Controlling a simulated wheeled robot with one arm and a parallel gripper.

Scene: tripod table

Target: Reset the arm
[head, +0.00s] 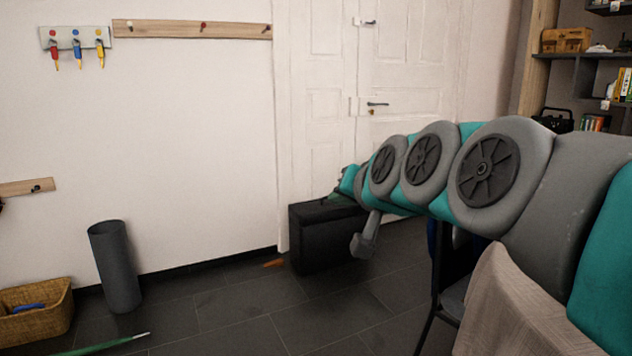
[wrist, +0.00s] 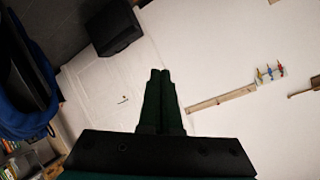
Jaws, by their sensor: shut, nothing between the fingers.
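My arm (head: 420,165), grey and teal, reaches from the right edge of the head view toward the middle, in front of the door. My gripper (wrist: 160,74) shows in the wrist view as two dark green fingers side by side, shut and empty. The fingers point over the white wall and door and touch nothing that I can see. In the head view the gripper end is small and dark in front of the black box, and its fingers are hard to make out.
A black box (head: 322,240) stands on the floor by the white door (head: 325,100). A grey cylinder (head: 115,268) and a wicker basket (head: 38,320) stand left. Floor between is mostly clear.

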